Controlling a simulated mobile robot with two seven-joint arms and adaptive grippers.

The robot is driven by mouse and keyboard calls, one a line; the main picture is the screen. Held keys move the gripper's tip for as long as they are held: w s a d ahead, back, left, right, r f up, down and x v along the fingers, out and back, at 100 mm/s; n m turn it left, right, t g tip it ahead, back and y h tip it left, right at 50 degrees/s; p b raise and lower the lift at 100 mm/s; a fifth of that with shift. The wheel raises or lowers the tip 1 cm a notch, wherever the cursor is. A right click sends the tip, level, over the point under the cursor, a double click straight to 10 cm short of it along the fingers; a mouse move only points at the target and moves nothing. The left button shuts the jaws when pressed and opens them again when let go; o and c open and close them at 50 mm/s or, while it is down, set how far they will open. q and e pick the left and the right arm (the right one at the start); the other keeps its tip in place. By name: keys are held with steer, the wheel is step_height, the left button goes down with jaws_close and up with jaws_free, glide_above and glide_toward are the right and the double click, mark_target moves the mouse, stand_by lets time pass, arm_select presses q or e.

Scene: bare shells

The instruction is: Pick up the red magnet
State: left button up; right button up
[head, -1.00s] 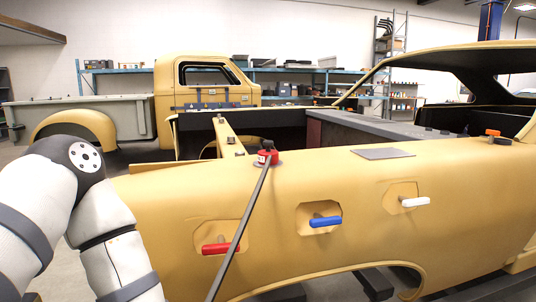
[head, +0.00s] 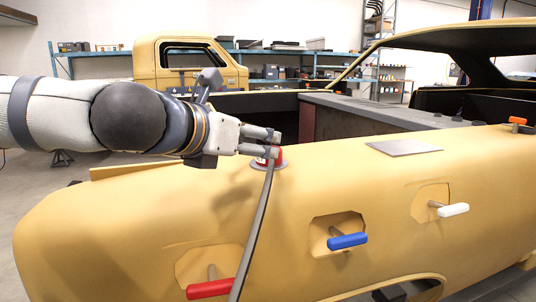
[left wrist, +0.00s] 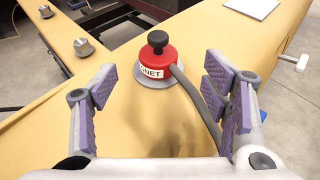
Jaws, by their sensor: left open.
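The red magnet (left wrist: 158,67) stands upright on the yellow car body, in the left wrist view. It has a black knob on top, a white label and a grey base disc, with a grey cable running from it. In the head view the red magnet (head: 268,154) is partly hidden behind the fingers. My left gripper (left wrist: 165,100) is open, its purple-padded fingers pointing toward the magnet, which lies beyond the tips and between them. In the head view my left gripper (head: 275,143) comes in from the left at the magnet. My right gripper is not in view.
On the yellow body (head: 130,225) are a red handle (head: 210,289), a blue handle (head: 348,241) and a white handle (head: 453,210). A grey plate (head: 403,147) lies on top, right of the magnet. Two silver knobs (left wrist: 84,47) stand left of it.

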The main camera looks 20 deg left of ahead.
mark_target(268, 145)
arm_select(q)
steer(key=b+x, duration=0.1)
steer(key=x, duration=0.7)
steer(key=shift+f, duration=0.15)
steer(key=shift+s+a, duration=0.1)
steer(key=c, duration=1.5)
